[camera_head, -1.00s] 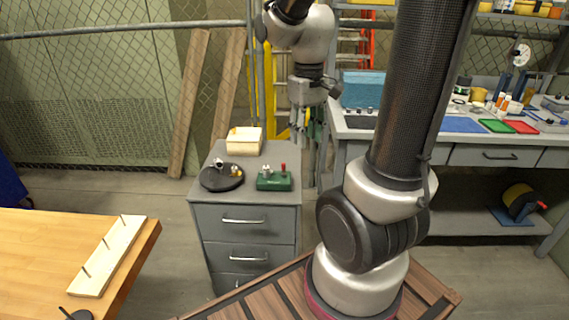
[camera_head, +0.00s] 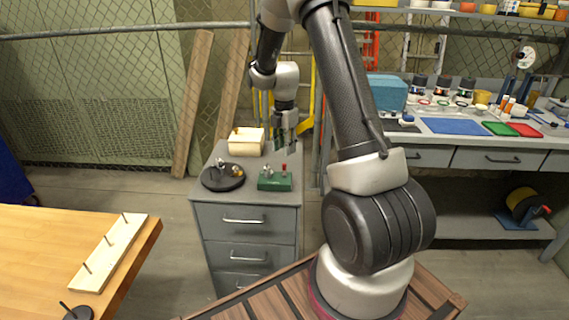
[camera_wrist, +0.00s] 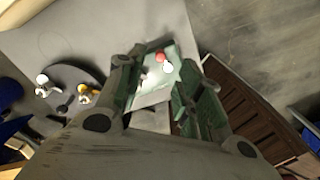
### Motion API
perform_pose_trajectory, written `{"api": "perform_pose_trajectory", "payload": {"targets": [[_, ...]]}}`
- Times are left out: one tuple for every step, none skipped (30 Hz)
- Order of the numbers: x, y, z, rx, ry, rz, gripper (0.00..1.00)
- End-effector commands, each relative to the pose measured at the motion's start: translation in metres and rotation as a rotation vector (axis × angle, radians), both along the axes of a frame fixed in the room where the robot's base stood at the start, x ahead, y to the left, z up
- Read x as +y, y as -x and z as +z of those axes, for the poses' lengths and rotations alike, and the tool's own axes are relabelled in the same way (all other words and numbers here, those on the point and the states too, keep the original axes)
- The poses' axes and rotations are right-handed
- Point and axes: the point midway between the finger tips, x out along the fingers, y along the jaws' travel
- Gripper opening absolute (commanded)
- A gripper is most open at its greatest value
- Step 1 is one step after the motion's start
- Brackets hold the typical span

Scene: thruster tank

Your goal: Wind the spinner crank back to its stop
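A green block (camera_head: 275,181) with a red-tipped upright piece (camera_head: 284,168) and small metal parts stands on the grey drawer cabinet. Left of it lies a round black disc (camera_head: 223,178) with a silver post and a yellow part. I cannot tell for sure which of these carries the spinner crank. My gripper (camera_head: 286,148) points down above and behind the green block, apart from it. In the wrist view my gripper (camera_wrist: 163,95) is open, with the green block (camera_wrist: 150,98) and red knob (camera_wrist: 160,57) showing between the fingers. The fingers hide part of the block.
A cream box (camera_head: 246,144) stands at the back of the cabinet top (camera_head: 212,160). A wooden table (camera_head: 40,245) with a pegged board (camera_head: 108,252) is at the left. A workbench (camera_head: 420,140) with trays and tools is at the right. The cabinet's front strip is clear.

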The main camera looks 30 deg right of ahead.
Motion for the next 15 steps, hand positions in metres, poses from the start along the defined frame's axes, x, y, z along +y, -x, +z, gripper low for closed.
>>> {"api": "perform_pose_trajectory", "payload": {"targets": [[0.0, 0.001, -0.008, 0.005, 0.0, 0.001, 0.36], [0.0, 0.002, -0.013, 0.006, -0.001, 0.0, 0.36], [0.0, 0.001, -0.019, 0.005, 0.0, 0.0, 0.36], [0.0, 0.002, -0.025, 0.007, -0.001, -0.001, 0.36], [0.0, 0.001, -0.03, 0.007, -0.001, -0.001, 0.36], [0.0, 0.001, -0.037, 0.005, 0.0, -0.001, 0.36], [0.0, 0.001, -0.042, 0.005, 0.0, -0.001, 0.36], [0.0, 0.001, -0.047, 0.005, 0.0, -0.002, 0.36], [0.0, 0.001, -0.052, 0.004, -0.001, -0.002, 0.36], [0.0, 0.001, -0.056, 0.004, -0.001, -0.002, 0.36], [0.0, 0.001, -0.06, 0.004, -0.001, -0.002, 0.36], [0.0, 0.001, -0.064, 0.003, -0.001, -0.002, 0.36], [0.0, 0.001, -0.066, 0.003, 0.0, -0.002, 0.36], [0.0, 0.001, -0.068, 0.003, 0.0, -0.002, 0.36], [0.0, 0.001, -0.069, 0.003, 0.0, -0.002, 0.36]]}}
